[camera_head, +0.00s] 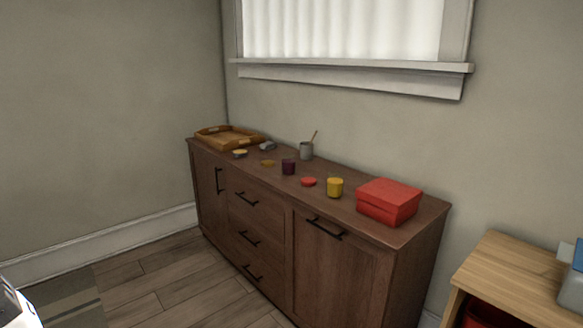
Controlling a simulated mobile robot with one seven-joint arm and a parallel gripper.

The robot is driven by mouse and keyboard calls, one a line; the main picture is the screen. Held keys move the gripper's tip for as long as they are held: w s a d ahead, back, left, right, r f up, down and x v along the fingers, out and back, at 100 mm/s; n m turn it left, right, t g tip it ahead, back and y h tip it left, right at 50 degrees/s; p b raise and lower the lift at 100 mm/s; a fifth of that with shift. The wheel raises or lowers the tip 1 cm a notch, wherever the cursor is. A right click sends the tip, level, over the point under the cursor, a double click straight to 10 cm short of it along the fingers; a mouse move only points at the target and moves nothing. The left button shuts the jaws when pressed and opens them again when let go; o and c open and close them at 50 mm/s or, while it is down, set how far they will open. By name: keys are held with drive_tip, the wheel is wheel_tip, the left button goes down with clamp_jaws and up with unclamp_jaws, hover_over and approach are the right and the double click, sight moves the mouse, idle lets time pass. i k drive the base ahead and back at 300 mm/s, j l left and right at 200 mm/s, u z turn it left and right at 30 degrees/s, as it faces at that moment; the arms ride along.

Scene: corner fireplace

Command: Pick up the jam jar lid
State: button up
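A small flat red disc (308,182), which looks like the jam jar lid, lies on the top of the brown wooden sideboard (418,216). It sits between a dark purple jar (288,167), which may be the jam jar, and a yellow jar (335,188). A flat yellow-brown piece (268,163) lies left of the dark jar; I cannot tell whether it is also a lid. My gripper is not clearly in view. A white and black part at the lower left corner may be mine.
A red box (389,202) stands at the sideboard's right end. A light wooden table (505,268) is at right. Floor in front is clear.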

sight(307, 181)
drive_tip(key=i+j, duration=0.15)
drive_tip(key=i, duration=0.4)
drive_tip(key=i+j+z, duration=0.15)
drive_tip(key=i, duration=0.35)
